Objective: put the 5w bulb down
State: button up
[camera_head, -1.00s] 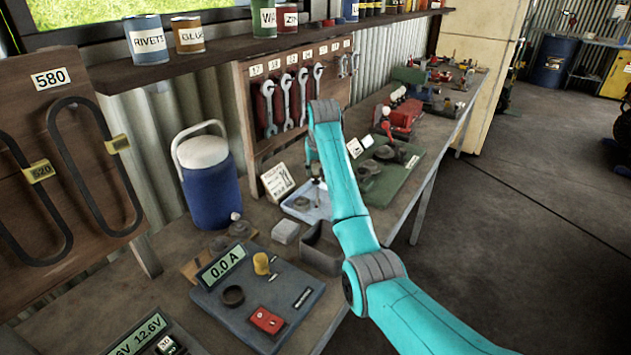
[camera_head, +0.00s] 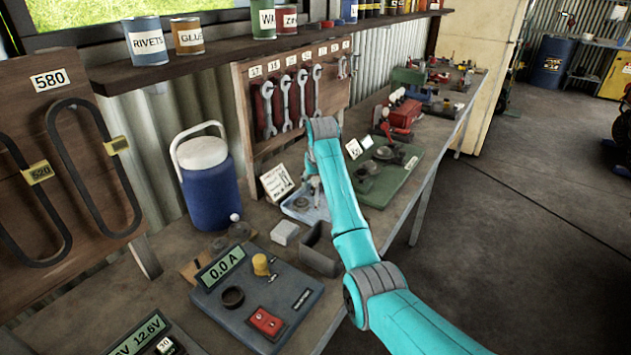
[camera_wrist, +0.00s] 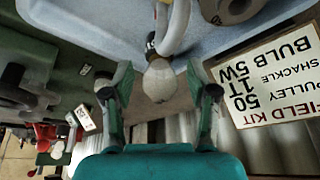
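The bulb (camera_wrist: 158,82), a pale round globe with a dark base, is between the two fingers of my gripper (camera_wrist: 158,72) in the wrist view. A gap shows on each side of it, so the fingers are open and apart from it. Its base end is over or on the blue tray (camera_wrist: 100,22); whether it rests there I cannot tell. The tray also shows in the head view (camera_head: 293,204), beside the field kit card (camera_head: 276,182), which lists pulley, shackle and bulb 5W (camera_wrist: 270,75). In the head view my arm hides much of my gripper and the bulb.
A silver shackle (camera_wrist: 178,25) is close by the bulb's base, with a dark round pulley (camera_wrist: 228,8) near it. A grey open box (camera_head: 318,250) and a white block (camera_head: 285,232) stand in front of the tray. A green board (camera_head: 390,180) lies to the right.

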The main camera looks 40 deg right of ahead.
jog(key=v, duration=1.2)
jog(key=shift+r, duration=0.15)
dwell(0.3)
